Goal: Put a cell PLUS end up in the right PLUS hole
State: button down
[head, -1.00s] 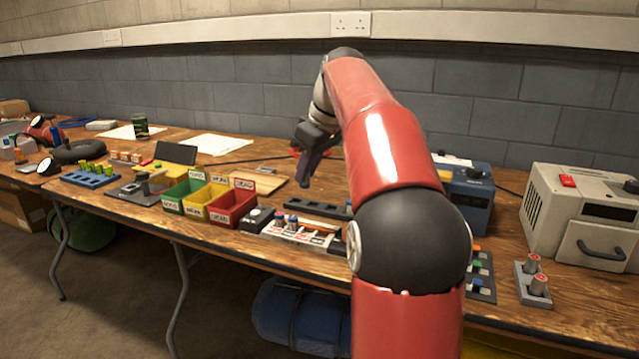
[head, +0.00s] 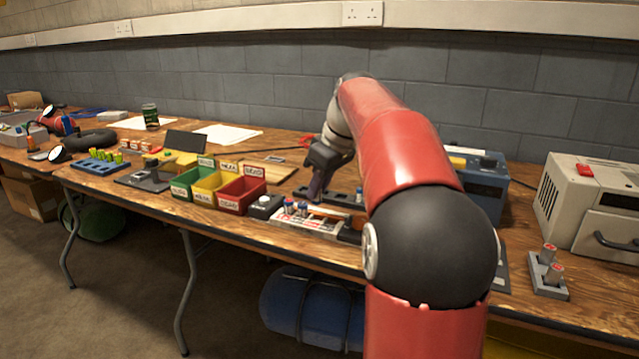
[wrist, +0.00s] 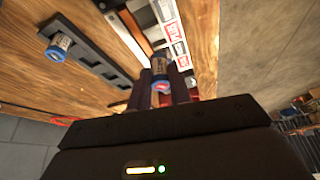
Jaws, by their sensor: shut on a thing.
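My gripper (head: 317,194) is over the bench just behind the white charger strip (head: 292,221), pointing down. In the wrist view its fingers (wrist: 168,92) are shut on a blue-ended cell (wrist: 160,68). A red mark shows on the blue end facing the camera; the other end is hidden. The charger (wrist: 173,35) lies just beyond the held cell, with red and white labels too blurred to read surely. Two cells (head: 296,208) stand at the charger's left part in the head view. Whether the held cell touches the charger cannot be told.
A dark slotted rack (wrist: 95,55) lies beside the charger, with another blue cell (wrist: 60,46) at its end. Green, yellow and red bins (head: 240,197) stand left of the charger. A blue box (head: 482,190) and a beige unit (head: 590,205) stand right.

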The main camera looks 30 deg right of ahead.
aim_at(321, 203)
jog(key=shift+f+b, duration=1.9)
jog(key=shift+f, duration=0.45)
jog(key=shift+f, duration=0.25)
jog(key=c, duration=1.2)
grip_release()
jog(key=shift+r, duration=0.15)
jog(key=shift+r+p, duration=3.45)
